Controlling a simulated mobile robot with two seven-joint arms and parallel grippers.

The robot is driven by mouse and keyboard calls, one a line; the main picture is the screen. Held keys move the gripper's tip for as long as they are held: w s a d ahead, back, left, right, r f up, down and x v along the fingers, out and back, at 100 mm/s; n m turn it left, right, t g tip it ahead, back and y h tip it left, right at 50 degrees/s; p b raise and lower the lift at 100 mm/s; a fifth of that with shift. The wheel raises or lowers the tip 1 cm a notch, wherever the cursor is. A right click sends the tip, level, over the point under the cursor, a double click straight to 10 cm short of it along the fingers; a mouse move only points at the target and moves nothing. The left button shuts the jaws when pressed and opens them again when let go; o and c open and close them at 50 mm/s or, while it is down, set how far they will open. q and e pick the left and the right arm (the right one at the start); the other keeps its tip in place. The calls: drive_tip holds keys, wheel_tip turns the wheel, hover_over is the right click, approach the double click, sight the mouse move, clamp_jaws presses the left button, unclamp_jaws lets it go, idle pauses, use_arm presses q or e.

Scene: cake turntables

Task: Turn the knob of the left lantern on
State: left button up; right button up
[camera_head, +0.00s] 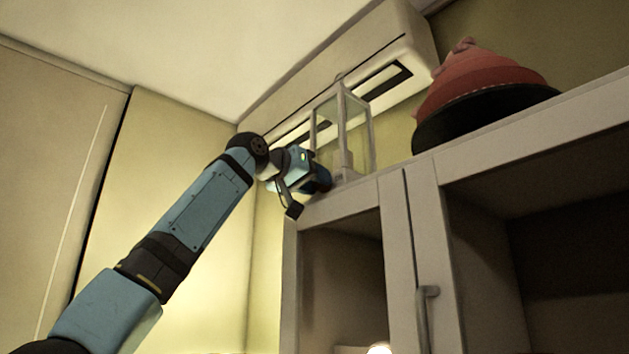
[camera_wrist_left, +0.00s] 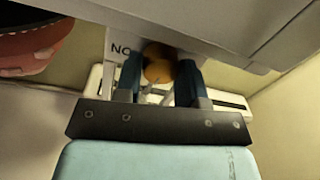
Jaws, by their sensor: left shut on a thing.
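A lantern with a pale frame and clear panes (camera_head: 355,110) stands upright on top of the cabinet, at its left end. It is the only lantern in view. My left gripper (camera_head: 324,178) reaches the lantern's base from the left. In the wrist view its two blue fingers (camera_wrist_left: 160,75) are shut on the knob, one on each side. The knob is hidden in the head view. My right gripper is in neither view.
A pink-red tiered thing on a dark round base (camera_head: 486,92) stands on the cabinet (camera_head: 405,176) right of the lantern. A wall unit with dark slots (camera_head: 385,82) is behind. A door handle (camera_head: 426,315) juts out below. A bright light (camera_head: 380,349) shows at the bottom.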

use_arm(q)
drive_tip(key=shift+m, duration=2.2)
drive_tip(key=o, duration=0.9)
drive_tip(key=b+v, duration=0.5)
drive_tip(key=v, duration=0.9)
drive_tip(key=shift+f, duration=0.1)
